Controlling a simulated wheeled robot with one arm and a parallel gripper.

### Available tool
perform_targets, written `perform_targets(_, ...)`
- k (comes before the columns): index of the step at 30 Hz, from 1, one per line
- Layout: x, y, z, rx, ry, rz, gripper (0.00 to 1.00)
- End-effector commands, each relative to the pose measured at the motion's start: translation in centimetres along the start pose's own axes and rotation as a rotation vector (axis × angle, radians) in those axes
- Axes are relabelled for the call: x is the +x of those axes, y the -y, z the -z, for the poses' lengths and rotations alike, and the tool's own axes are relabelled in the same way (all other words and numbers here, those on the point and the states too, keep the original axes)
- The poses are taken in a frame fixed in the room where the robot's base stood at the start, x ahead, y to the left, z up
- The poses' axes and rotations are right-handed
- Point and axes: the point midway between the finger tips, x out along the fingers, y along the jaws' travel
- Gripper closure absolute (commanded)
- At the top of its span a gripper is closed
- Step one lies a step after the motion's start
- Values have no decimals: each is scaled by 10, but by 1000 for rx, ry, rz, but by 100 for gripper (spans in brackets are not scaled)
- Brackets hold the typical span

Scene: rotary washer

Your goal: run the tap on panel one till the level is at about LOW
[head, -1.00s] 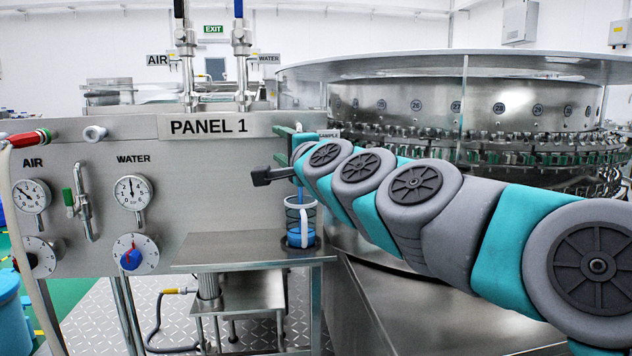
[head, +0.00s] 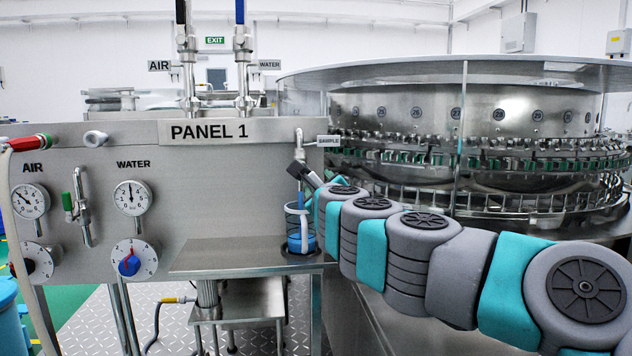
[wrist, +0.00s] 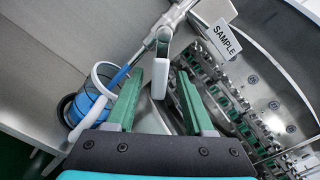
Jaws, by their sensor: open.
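The metal sample tap (head: 299,148) is at the right end of panel one (head: 240,190). In the wrist view a blue stream (wrist: 122,76) runs from its spout into a clear jug (wrist: 103,72) with a pale handle. In the head view the jug (head: 291,216) stands on the steel shelf, with blue water (head: 300,243) in its lower part. I cannot read any level mark. My arm hides the fingers in the head view.
A SAMPLE label (head: 328,140) is beside the tap. The large rotary washer (head: 480,110) stands close on the right. Left on the panel are gauges, valves and a blue-pointer dial (head: 130,262). The steel shelf (head: 215,258) is clear left of the jug.

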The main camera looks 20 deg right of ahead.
Motion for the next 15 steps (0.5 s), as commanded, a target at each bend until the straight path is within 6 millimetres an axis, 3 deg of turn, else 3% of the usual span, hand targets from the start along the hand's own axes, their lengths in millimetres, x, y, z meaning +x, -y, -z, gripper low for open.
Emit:
perform_targets(7,31,-1,0,-3,0,0,48)
perform_targets(15,38,-1,0,-3,1,-2,48)
